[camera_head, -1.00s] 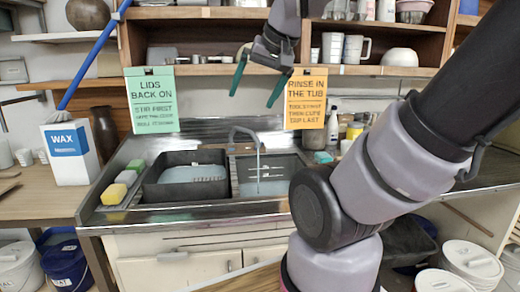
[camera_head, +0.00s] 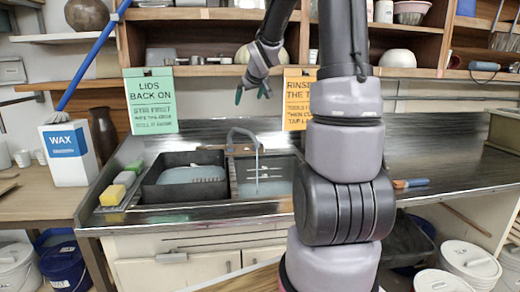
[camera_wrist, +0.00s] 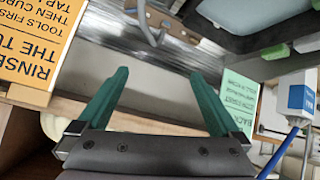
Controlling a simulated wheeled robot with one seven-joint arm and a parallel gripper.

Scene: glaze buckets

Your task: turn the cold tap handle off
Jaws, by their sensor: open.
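The grey gooseneck tap (camera_head: 243,132) rises behind the double sink, with a thin stream below its spout over the right basin (camera_head: 268,178). The tap (camera_wrist: 148,22) also shows upside down at the top of the wrist view, beside a brownish bar with small fittings (camera_wrist: 178,27). I cannot tell the cold handle apart or see its position. My gripper (camera_head: 252,94) hangs above and behind the tap, between two signs. Its green fingers (camera_wrist: 160,76) are apart, with nothing between them, and do not touch the tap.
A green sign (camera_head: 152,102) and an orange sign (camera_head: 297,100) hang from the shelf edge (camera_head: 205,70) close to my gripper. Sponges (camera_head: 124,179) lie left of the left basin (camera_head: 165,197). A wax box (camera_head: 68,153) stands at left. The right counter (camera_head: 440,155) is mostly clear.

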